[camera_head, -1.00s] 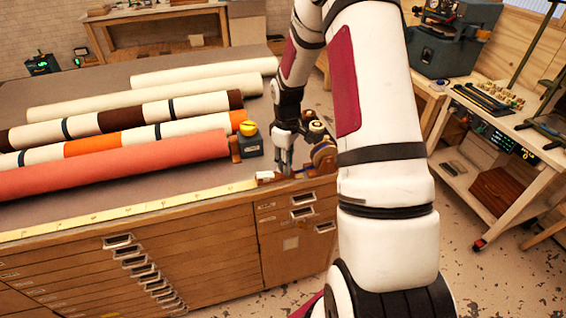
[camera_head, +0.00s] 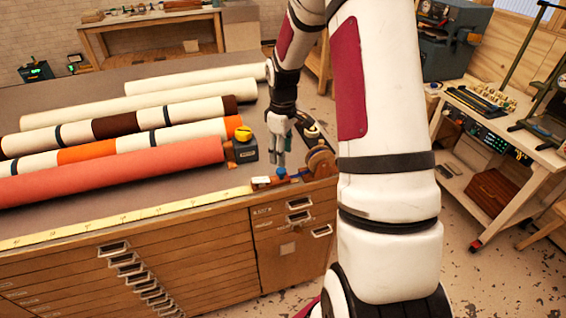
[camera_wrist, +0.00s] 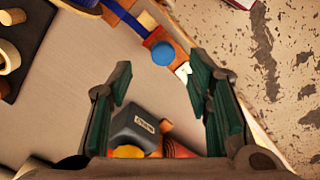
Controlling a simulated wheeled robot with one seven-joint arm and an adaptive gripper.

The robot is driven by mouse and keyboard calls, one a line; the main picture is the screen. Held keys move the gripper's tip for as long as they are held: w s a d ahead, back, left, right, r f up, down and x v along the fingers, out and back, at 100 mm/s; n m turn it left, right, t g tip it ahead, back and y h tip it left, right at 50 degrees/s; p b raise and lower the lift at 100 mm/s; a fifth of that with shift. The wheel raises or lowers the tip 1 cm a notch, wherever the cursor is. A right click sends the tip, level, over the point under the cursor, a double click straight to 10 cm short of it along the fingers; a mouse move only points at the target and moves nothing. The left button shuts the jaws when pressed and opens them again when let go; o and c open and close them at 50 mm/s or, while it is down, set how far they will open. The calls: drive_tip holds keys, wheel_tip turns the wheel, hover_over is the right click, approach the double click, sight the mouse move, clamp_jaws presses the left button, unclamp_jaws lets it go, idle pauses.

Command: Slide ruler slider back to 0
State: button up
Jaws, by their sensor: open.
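The yellow ruler strip (camera_head: 130,217) runs along the front edge of the table. At its right end sits a small reddish block (camera_head: 262,182) with a blue round knob (camera_head: 281,172), which looks like the slider. In the wrist view the blue knob (camera_wrist: 164,54) stands on an orange-brown block, beside a small white marked piece (camera_wrist: 183,71). My gripper (camera_head: 281,158) points down just above and behind the knob. In the wrist view its dark green fingers (camera_wrist: 158,82) are wide apart and empty, with the knob beyond their tips. Whether they touch anything is unclear.
A wooden wheel-like piece (camera_head: 320,161) stands right of the knob. A dark box with a yellow top (camera_head: 244,147) stands to the left, by the coral roll (camera_head: 120,170). Several other rolls lie behind. Drawers (camera_head: 150,262) fill the table front.

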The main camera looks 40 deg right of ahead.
wheel_tip(320, 180, up, 6)
idle(0.5)
drive_tip(key=s+a+r+m+t+h, duration=0.15)
drive_tip(key=s+a+r, duration=0.45)
drive_tip(key=a+r, duration=0.7)
drive_tip(key=s+a+r+m+t, duration=0.1)
drive_tip(key=s+a+r+t, duration=0.1)
drive_tip(key=s+a, duration=0.2)
drive_tip(key=s+a+r+m+t+y+b, duration=0.1)
drive_tip(key=s+a, duration=0.3)
drive_tip(key=s, duration=0.6)
drive_tip(key=shift+s+a+r+m+t+b, duration=0.35)
drive_tip(key=shift+r+m+t, duration=0.2)
drive_tip(key=shift+r+m, duration=0.2)
drive_tip(key=shift+y, duration=0.25)
